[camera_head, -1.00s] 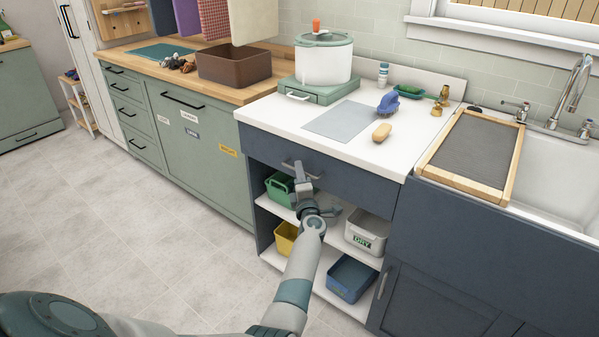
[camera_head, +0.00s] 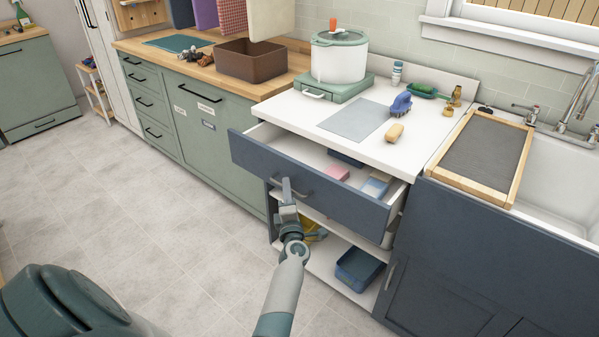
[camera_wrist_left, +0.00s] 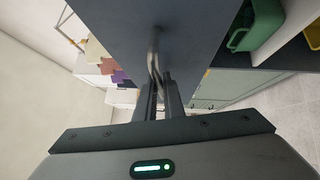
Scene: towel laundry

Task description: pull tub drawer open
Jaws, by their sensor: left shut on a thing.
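The navy drawer (camera_head: 330,200) under the white counter stands pulled out, its inside showing. A pink block (camera_head: 336,173), a blue-and-white item (camera_head: 376,186) and a dark blue item (camera_head: 345,158) lie in it. My left gripper (camera_head: 288,190) is shut on the drawer's metal bar handle (camera_head: 305,193) at the left part of its front. In the left wrist view the fingers (camera_wrist_left: 160,98) close around the handle (camera_wrist_left: 154,52), with the dark drawer front (camera_wrist_left: 190,25) beyond. My right gripper is not in view.
A white tub (camera_head: 338,60) stands on a green base with a handle (camera_head: 330,90) on the counter. A blue brush (camera_head: 401,104) and a tan sponge (camera_head: 394,132) lie nearby. Lower shelves hold a blue bin (camera_head: 358,270). The tiled floor at left is clear.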

